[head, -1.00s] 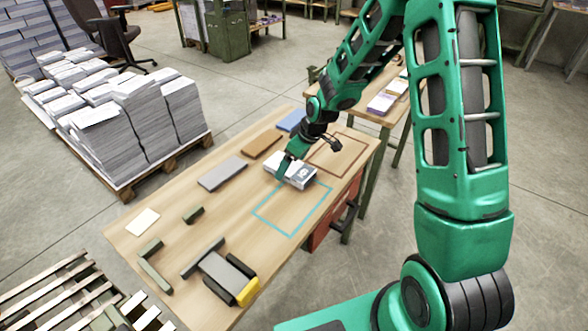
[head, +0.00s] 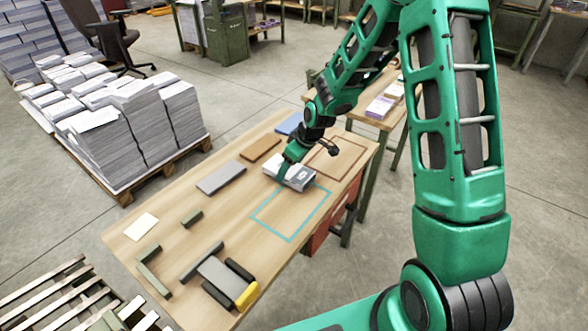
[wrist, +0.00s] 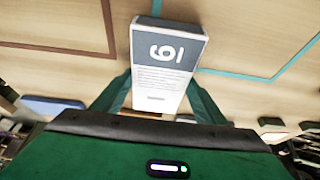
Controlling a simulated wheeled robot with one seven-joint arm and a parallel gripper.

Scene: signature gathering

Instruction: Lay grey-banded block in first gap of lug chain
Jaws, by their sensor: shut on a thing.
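A white block with a grey band and large white digits (wrist: 165,60) fills the middle of the wrist view. In the head view the pale block (head: 290,173) is at the table's far right part, between the teal and brown outlines. My gripper (wrist: 158,100) is shut on it, one green finger on each side of its near end. In the head view my gripper (head: 285,168) partly covers the block. I cannot tell whether the block touches the table. I cannot clearly make out a lug chain; dark bars around a grey plate (head: 217,272) stand at the table's near end.
The wooden table (head: 235,220) also bears grey (head: 221,177), brown (head: 260,150) and blue (head: 289,123) plates, a white card (head: 141,227), green pieces (head: 192,218) and a yellow piece (head: 247,296). Paper stacks (head: 125,130) stand left.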

